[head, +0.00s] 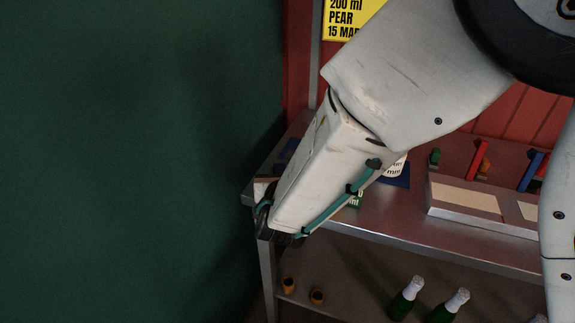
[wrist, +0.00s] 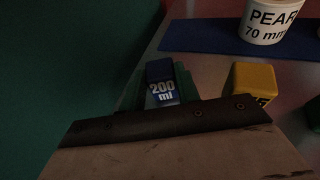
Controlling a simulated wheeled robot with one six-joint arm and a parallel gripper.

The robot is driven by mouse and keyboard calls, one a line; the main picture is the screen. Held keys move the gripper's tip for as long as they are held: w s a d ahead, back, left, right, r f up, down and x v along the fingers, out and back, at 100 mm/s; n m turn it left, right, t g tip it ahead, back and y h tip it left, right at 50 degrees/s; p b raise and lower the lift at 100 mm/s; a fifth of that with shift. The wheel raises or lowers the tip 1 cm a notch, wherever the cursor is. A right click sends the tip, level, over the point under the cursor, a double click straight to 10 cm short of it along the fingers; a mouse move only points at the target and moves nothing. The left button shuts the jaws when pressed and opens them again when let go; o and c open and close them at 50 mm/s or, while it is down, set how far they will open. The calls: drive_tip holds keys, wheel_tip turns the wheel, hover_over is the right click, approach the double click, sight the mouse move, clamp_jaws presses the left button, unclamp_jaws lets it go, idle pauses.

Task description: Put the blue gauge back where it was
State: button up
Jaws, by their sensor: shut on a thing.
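The blue gauge (wrist: 160,82) is a small blue block marked "200 ml" in the wrist view. My gripper (wrist: 161,88) is shut on it, with a green finger on either side. In the head view my gripper (head: 280,222) is at the left end of the metal bench, by its front corner. The gauge cannot be made out there. I cannot tell whether it touches the bench top.
A yellow block (wrist: 254,82) stands just right of my gripper. A white tub (wrist: 270,20) marked "PEAR 70 mm" stands on a blue mat (wrist: 195,38). A tray (head: 450,212) lies further right. Bottles (head: 405,300) stand on the lower shelf. A yellow sign (head: 345,18) hangs behind.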

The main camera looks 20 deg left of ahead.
drive_tip(key=shift+f, duration=0.15)
drive_tip(key=o, duration=1.1)
drive_tip(key=shift+c, duration=0.2)
